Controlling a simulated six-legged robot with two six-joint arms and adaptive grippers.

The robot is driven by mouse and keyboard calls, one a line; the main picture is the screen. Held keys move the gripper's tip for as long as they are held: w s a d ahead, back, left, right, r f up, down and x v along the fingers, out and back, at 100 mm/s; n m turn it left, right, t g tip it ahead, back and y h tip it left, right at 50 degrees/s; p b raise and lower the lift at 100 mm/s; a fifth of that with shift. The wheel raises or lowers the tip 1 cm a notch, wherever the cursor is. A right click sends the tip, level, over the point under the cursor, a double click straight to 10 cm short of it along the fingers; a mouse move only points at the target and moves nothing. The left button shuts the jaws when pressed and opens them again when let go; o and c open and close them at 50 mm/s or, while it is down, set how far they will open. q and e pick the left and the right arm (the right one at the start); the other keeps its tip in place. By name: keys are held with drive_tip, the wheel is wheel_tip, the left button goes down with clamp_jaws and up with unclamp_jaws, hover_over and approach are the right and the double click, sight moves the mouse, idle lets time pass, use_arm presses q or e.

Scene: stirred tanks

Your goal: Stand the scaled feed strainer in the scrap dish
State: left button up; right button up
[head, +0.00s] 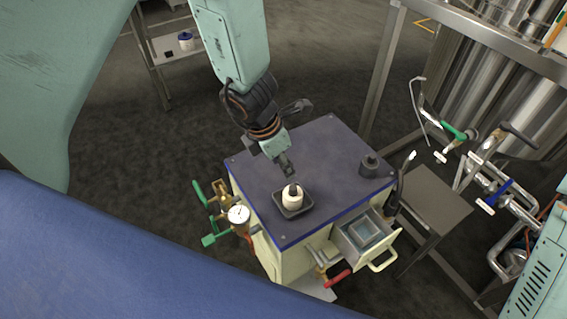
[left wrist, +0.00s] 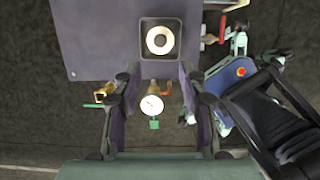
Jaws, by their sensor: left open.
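A white, round strainer-like piece (head: 292,199) with a dark top stands upright in a small black square dish (head: 279,211) on the cabinet top. In the left wrist view, the piece (left wrist: 163,40) shows from above as a pale ring inside the dish (left wrist: 144,23). My left gripper (head: 287,168) is just above and behind the piece in the head view. In the left wrist view, my left gripper (left wrist: 159,76) has its fingers spread with nothing between them, and the piece lies beyond the fingertips.
An open drawer (head: 367,232) holds a grey tray. A gauge (head: 238,214) and valves project from the cabinet's side. The blue cabinet top (head: 318,155) is otherwise mostly bare. Pipes and steel tanks stand at right.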

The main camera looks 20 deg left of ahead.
use_arm(q)
drive_tip(key=shift+s+r, duration=0.1)
drive_tip(key=s+a+f+m+g+y, duration=0.2)
drive_tip(key=s+a+f+m, duration=0.3)
drive_tip(key=s+m, duration=0.35)
drive_tip(key=s+a+f+m+g+y, duration=0.1)
drive_tip(key=s+a+f+m+y, duration=0.1)
drive_tip(key=s+a+f+m, duration=0.45)
drive_tip(key=s+d+m+h, duration=0.1)
drive_tip(key=s+d+m, duration=0.1)
drive_tip(key=s+m, duration=0.4)
drive_tip(key=s+d+f+m+h, duration=0.1)
drive_tip(key=s+d+m, duration=0.2)
drive_tip(key=s+m, duration=0.4)
drive_tip(key=shift+d, duration=0.25)
drive_tip(key=shift+s, duration=0.2)
